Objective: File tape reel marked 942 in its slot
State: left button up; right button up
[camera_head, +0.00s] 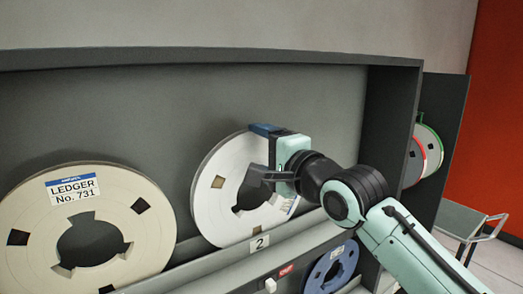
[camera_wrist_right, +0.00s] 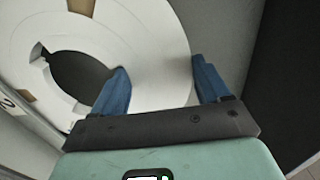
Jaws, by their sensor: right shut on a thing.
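A white tape reel (camera_head: 212,205) stands upright in the dark shelf unit, behind a ledge plate marked 2 (camera_head: 260,244). Its number cannot be read; my right gripper covers part of its upper right side. My right gripper (camera_head: 262,152) is shut on this reel's flat ring, between hub hole and outer edge. In the right wrist view, the blue fingers lie on either side of the ring of the reel (camera_wrist_right: 150,30), one at the hub hole and one at the rim. My left gripper is not in view.
A beige reel labelled Ledger No. 731 (camera_head: 90,225) stands to the left. A blue-rimmed reel (camera_head: 332,268) sits lower, near a red tag (camera_head: 286,271). Reels with red and green rims (camera_head: 430,150) hang beyond the shelf's right wall (camera_head: 390,125). A metal cart (camera_head: 462,220) stands at far right.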

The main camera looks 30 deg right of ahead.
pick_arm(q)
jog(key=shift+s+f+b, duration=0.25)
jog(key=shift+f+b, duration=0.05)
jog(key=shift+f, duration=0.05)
pick_arm(e)
jog(key=shift+f, duration=0.3)
jog(key=o, duration=1.5)
jog(key=shift+f, duration=0.2)
jog(key=shift+c, duration=1.4)
jog(key=shift+r, duration=0.1)
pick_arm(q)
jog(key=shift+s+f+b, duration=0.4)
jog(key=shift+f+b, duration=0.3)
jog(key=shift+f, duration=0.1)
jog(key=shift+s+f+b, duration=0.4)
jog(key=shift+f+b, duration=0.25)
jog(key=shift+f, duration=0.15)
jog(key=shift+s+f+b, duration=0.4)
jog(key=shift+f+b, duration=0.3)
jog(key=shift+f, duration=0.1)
pick_arm(e)
jog(key=s, duration=1.2)
jog(key=shift+d, duration=0.45)
